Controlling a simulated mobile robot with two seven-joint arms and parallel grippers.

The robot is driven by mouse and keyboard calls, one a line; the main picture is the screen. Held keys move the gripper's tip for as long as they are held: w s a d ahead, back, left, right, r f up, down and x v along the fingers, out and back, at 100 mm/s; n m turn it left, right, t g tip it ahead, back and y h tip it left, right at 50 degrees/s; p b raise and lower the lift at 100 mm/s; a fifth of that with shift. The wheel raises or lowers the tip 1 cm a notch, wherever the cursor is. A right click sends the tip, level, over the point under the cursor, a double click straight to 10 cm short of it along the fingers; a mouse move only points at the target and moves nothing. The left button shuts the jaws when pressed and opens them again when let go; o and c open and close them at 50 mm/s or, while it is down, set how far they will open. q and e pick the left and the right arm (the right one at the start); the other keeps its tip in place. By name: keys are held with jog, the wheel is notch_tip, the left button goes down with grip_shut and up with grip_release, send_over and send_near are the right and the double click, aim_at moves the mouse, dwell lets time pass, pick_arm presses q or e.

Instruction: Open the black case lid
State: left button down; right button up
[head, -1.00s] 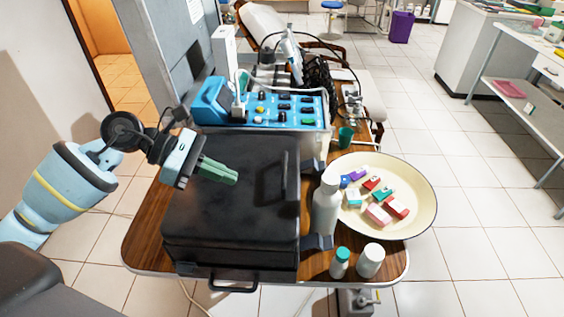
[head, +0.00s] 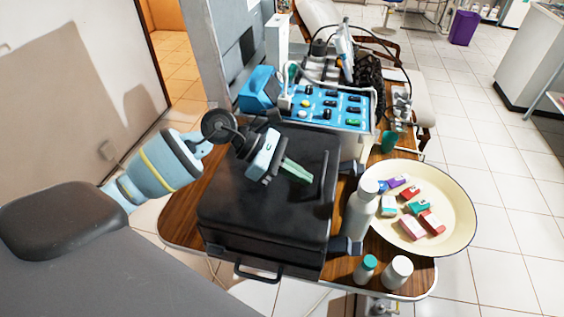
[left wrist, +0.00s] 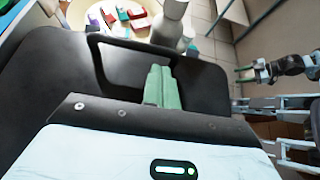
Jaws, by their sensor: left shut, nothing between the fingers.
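The black case (head: 250,215) stands on the wooden cart top with its lid down. A dark upright loop handle (head: 333,183) stands at the lid's right side. It also shows in the left wrist view (left wrist: 91,62). My left gripper (head: 309,179) is over the lid, its green fingers shut and empty, pointing at the handle. In the left wrist view the fingertips (left wrist: 160,70) overlap the handle opening; I cannot tell whether they touch it. My right gripper (left wrist: 243,74) appears small at the right of the left wrist view, too small to read.
A white bottle (head: 361,212) and two small bottles stand right of the case, beside a cream dish (head: 460,215) of small coloured boxes. A blue control unit (head: 325,105) stands behind the case. A second handle (head: 258,273) is on the case's front.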

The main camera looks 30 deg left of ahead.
aim_at(273, 182)
pick_arm(q)
jog(key=shift+x, duration=1.15)
pick_arm(e)
jog(key=shift+w+r, duration=0.1)
jog(key=shift+r, duration=0.05)
pick_arm(q)
jog(key=shift+a, duration=0.1)
